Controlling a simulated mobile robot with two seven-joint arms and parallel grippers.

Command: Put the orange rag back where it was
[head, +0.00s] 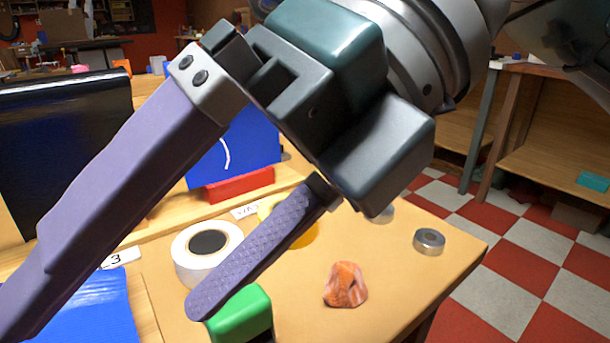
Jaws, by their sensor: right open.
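The orange rag (346,285) lies crumpled on the wooden table (400,300), right of a green block. My right gripper (108,308) reaches in from the upper right, close to the camera, with its two long purple fingers spread wide. No rag is between the fingers. My left gripper is not in view.
A white tape roll (205,250), a yellow roll (303,235), a green block (241,317) and a small metal ring (429,241) stand on the table. A blue panel (240,155) and a red block (240,185) are behind. Bare tabletop surrounds the rag.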

